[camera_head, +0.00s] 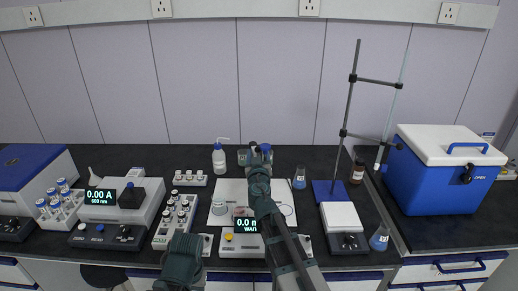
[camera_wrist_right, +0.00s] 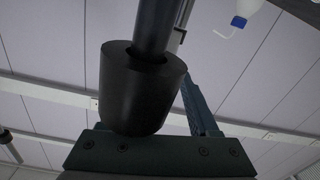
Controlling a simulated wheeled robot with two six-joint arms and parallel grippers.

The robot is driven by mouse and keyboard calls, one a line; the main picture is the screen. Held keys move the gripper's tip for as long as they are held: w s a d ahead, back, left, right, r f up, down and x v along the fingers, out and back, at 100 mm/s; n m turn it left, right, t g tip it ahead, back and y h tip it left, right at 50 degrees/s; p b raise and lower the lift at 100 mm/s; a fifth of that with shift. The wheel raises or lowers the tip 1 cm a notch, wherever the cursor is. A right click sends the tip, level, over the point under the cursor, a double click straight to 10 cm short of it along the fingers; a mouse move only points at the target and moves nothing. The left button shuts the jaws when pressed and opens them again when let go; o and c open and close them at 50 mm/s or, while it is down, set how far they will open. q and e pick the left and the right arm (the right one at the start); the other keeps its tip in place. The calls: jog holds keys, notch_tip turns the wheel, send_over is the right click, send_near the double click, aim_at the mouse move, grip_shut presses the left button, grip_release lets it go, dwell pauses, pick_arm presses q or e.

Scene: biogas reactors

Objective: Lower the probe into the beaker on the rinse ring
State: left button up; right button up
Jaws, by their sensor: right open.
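My right arm reaches forward over the middle of the bench, with its gripper (camera_head: 259,150) at the far side of the white mat (camera_head: 230,187). The right wrist view shows a thick black cylinder (camera_wrist_right: 143,88) with a dark rod (camera_wrist_right: 154,28), perhaps the probe, close in front of the gripper's teal plate; one finger (camera_wrist_right: 198,108) shows behind it. The gripper is open; contact cannot be told. A glass vessel (camera_head: 243,157), perhaps a beaker, stands beside the gripper. Only a teal piece of my left arm shows at the bottom.
A lit meter (camera_head: 247,224) and a round dish (camera_head: 219,207) are below the gripper. A wash bottle (camera_head: 219,160) stands left of it and a blue-labelled vessel (camera_head: 299,178) right. A tall stand (camera_head: 346,110) and a blue cooler (camera_head: 437,180) are on the right; vial racks are left.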

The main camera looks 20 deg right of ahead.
jog(key=x, duration=0.2)
jog(key=shift+w, duration=0.35)
grip_shut()
jog(key=shift+s, duration=0.1)
dwell(1.0)
